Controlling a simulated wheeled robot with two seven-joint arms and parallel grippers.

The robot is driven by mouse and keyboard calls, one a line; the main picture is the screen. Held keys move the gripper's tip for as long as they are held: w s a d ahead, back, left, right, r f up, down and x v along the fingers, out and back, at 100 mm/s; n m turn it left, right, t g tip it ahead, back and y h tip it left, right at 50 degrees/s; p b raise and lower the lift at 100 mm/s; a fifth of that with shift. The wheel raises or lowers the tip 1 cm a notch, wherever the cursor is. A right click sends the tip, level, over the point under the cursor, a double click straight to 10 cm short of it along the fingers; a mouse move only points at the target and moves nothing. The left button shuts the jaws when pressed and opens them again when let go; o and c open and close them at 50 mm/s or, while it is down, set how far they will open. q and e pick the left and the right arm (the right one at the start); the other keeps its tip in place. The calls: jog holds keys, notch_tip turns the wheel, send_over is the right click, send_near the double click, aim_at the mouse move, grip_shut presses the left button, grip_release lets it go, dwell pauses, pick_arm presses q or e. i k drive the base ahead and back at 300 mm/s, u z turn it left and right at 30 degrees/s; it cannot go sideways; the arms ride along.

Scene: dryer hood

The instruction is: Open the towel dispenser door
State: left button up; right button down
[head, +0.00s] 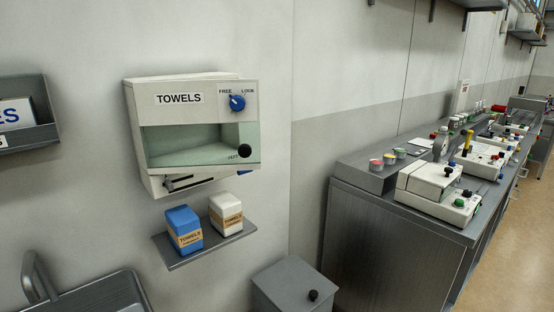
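The towel dispenser (137,110) is a cream box mounted on the grey wall, left of centre in the head view. Its door (215,114) carries a "TOWELS" label and a pale green window. A blue knob (237,103) sits at the door's upper right between the words "FREE" and "LOCK"; its exact setting is too small to tell. A black round knob (244,151) is at the lower right of the door. The door looks set slightly askew from the box behind it; whether it is ajar I cannot tell. Neither of my grippers is in view.
Below the dispenser, a small grey shelf (212,248) holds a blue towel pack (183,228) and a white one (226,213). A grey bin (290,288) with a black knob stands below. A long counter (385,240) with several devices runs along the right. A sink (95,295) is at lower left.

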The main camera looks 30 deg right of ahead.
aim_at(203, 102)
jog(key=k, duration=0.8)
jog(key=z, duration=1)
jog(key=i, duration=1.55)
jog(key=u, duration=0.65)
